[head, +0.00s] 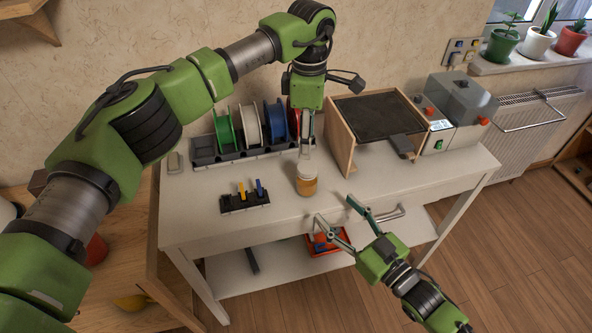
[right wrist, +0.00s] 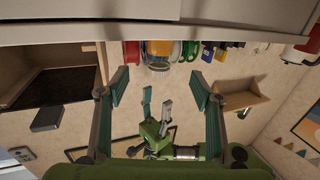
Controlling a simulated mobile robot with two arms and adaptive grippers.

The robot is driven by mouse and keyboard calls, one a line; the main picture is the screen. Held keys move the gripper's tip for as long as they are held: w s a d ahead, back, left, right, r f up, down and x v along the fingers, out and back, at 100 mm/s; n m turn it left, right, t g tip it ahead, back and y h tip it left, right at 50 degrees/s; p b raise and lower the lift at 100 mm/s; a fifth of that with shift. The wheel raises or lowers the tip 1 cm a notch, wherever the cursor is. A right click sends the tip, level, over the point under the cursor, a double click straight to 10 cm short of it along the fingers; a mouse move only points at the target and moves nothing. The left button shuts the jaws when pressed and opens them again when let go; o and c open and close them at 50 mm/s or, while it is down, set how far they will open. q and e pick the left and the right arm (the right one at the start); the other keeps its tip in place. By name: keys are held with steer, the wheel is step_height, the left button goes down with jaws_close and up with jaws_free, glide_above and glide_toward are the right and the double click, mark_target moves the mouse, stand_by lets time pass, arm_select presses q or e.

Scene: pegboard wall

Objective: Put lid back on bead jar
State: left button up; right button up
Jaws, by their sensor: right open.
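The bead jar (head: 306,184) stands upright on the white table, amber below with a pale top band. In the right wrist view the picture is upside down and the jar (right wrist: 157,50) shows between my right fingers. I cannot tell whether the pale band is a lid; no separate lid is clear. My left gripper (head: 306,150) points down just above or behind the jar. In the right wrist view its fingers (right wrist: 156,98) look apart with nothing visible between them. My right gripper (head: 335,210) is open and empty at the table's front edge, facing the jar, not touching it.
A rack of spools (head: 250,152) stands behind the jar. A small black holder (head: 245,202) with coloured tools sits to its left. A wooden box with a dark top (head: 377,112) and a grey machine (head: 458,105) stand to the right. A red bin (head: 342,243) is below.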

mark_target(313, 185)
arm_select(q)
steer(key=shift+s+d+r, duration=0.2)
steer(key=shift+s+d, duration=0.15)
steer(key=shift+s, duration=0.05)
steer(key=shift+w+a+f, duration=0.1)
steer(key=shift+w+a, duration=0.05)
arm_select(e)
steer(key=x, duration=1.3)
steer(key=shift+w+a+r, duration=0.1)
